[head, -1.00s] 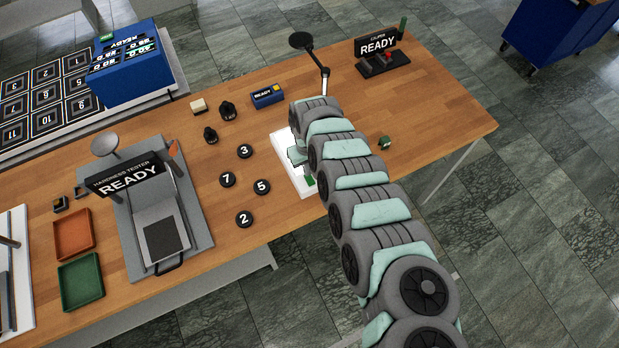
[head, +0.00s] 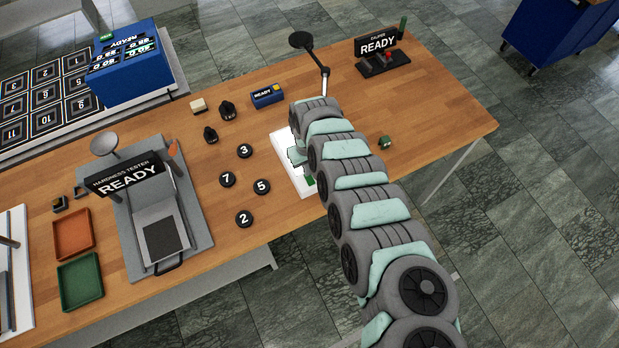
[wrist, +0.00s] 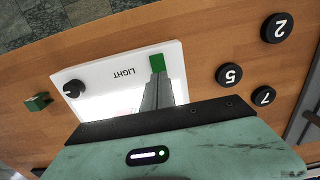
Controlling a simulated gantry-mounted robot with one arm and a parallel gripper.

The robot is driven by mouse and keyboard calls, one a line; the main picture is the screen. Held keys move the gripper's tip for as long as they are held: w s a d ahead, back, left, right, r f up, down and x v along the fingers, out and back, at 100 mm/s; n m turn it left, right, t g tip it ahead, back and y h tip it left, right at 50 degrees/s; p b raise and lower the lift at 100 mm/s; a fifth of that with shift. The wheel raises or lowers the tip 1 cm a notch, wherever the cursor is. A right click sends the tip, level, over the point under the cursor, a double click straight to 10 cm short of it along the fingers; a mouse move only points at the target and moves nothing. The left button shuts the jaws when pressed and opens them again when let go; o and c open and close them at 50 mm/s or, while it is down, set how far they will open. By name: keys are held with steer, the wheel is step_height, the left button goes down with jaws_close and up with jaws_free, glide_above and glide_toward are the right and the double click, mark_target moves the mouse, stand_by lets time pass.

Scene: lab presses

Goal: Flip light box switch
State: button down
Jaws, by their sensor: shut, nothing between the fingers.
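The light box (wrist: 112,62) is a flat white box on the wooden bench, with upside-down LIGHT lettering in the wrist view. It has a green switch (wrist: 157,61) near one edge and a black knob (wrist: 74,88) at the other side. A bright white panel shows beside my fingers. My gripper (wrist: 155,78) is shut and empty, its fingertips at the green switch; I cannot tell whether they touch it. In the head view, the light box (head: 282,146) is largely hidden behind my arm, and its green switch (head: 310,181) just shows.
Black numbered weights (head: 227,180) lie left of the light box. A small green block (head: 384,142) lies to its right. A lamp-like stand (head: 325,80) and the caliper station (head: 382,62) are behind. The hardness tester (head: 160,215) stands to the left.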

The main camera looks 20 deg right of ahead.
steer(key=shift+f+b, duration=0.65)
steer(key=shift+f, duration=0.4)
stand_by(0.4)
step_height(320, 180, up, 7)
steer(key=p, duration=0.7)
steer(key=shift+r, duration=0.15)
